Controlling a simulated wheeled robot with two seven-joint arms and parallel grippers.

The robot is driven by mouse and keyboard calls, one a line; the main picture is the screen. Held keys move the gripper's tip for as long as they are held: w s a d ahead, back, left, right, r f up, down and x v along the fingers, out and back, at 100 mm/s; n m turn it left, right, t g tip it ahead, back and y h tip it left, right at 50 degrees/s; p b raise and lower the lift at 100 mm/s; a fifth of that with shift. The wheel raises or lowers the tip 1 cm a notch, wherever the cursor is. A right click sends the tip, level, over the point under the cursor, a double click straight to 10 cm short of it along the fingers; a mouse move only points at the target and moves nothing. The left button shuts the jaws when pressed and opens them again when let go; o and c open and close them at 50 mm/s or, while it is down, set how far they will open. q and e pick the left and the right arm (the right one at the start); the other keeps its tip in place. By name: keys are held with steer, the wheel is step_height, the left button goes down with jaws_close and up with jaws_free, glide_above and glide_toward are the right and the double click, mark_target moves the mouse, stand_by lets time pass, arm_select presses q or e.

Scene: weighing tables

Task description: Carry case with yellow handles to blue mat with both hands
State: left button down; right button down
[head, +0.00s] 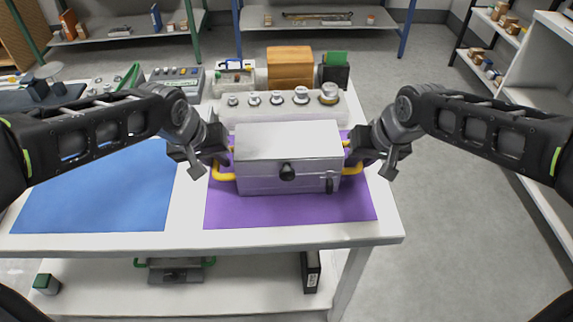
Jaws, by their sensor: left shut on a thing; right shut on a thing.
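The silver case (288,148) sits over the purple mat (290,212), its lid shut and a black knob on its front. Its yellow handles stick out at its left (223,173) and right (352,168) sides. My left gripper (222,160) is shut on the left handle. My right gripper (356,157) is shut on the right handle. The jaws hide part of each handle. I cannot tell whether the case touches the mat. The blue mat (100,190) lies to the left on the same table, with nothing on it.
Behind the case stand a row of metal weights (276,99), a wooden box (290,67) and a black box with a green top (335,70). A grey device (178,80) stands behind the blue mat. A white table strip (187,205) separates the mats.

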arm_select(q)
steer(key=shift+w+r, duration=0.1)
steer(key=shift+r, duration=0.05)
arm_select(e)
steer(key=shift+r, duration=0.15)
